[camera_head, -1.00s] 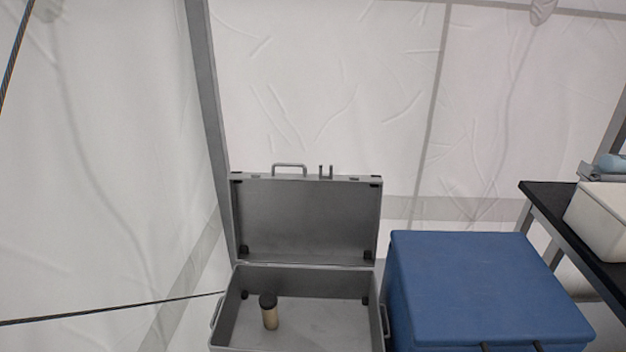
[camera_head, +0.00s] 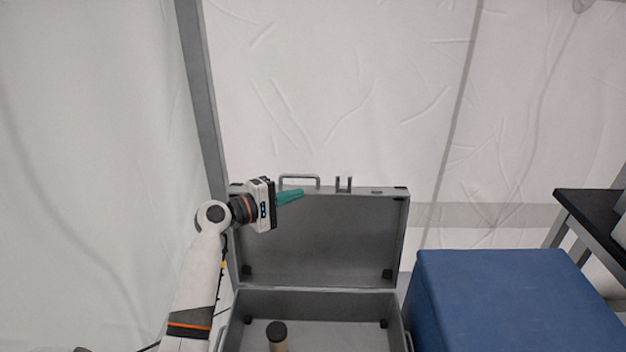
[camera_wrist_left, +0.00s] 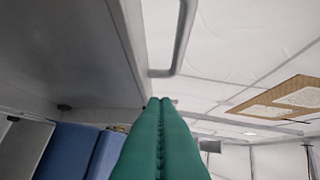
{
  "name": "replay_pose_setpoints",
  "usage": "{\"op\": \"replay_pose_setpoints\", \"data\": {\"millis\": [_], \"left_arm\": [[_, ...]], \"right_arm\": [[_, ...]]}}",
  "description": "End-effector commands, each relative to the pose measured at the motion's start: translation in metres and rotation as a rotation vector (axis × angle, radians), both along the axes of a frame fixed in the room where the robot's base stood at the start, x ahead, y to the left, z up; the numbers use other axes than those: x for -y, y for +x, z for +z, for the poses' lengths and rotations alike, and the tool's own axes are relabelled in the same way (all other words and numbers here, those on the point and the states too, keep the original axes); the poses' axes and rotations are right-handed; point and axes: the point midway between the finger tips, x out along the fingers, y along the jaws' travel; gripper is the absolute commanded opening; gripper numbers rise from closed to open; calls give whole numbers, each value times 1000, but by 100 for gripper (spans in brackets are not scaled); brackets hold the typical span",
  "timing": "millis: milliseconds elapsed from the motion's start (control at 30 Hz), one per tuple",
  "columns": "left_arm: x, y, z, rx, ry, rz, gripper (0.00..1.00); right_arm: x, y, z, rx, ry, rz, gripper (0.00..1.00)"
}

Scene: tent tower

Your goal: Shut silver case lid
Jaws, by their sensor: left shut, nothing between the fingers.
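The silver case stands open, its lid (camera_head: 325,240) upright and its base (camera_head: 330,305) below. A handle (camera_head: 300,178) is on the lid's top edge. A small cylinder with a dark cap (camera_head: 277,335) stands inside the base. My left gripper (camera_head: 300,194), with green fingers, is shut and empty at the upper left of the lid, near the handle. In the left wrist view the closed green fingers (camera_wrist_left: 160,102) point towards the lid's edge, just below the handle (camera_wrist_left: 170,50). I cannot tell whether they touch the lid. My right gripper is not in view.
A blue box (camera_head: 510,300) stands close to the right of the case. A dark-topped table (camera_head: 590,215) is at the far right. White tent walls and a grey pole (camera_head: 200,130) are close behind and left.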

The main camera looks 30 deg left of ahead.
Motion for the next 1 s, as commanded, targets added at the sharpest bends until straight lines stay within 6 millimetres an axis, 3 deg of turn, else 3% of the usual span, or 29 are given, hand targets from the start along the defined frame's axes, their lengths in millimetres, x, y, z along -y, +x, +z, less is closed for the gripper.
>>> {"op": "replay_pose_setpoints", "data": {"millis": [333, 600, 767, 1000], "left_arm": [[19, 50, -3, 1, -6, -2, 0], [32, 85, -9, 0, -4, 0, 0], [34, 91, -11, 0, -1, 0, 0], [34, 92, -11, 0, -1, 0, 0]], "right_arm": [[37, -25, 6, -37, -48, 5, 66], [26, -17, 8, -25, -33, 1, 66], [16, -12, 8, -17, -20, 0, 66], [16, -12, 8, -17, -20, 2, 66]]}}
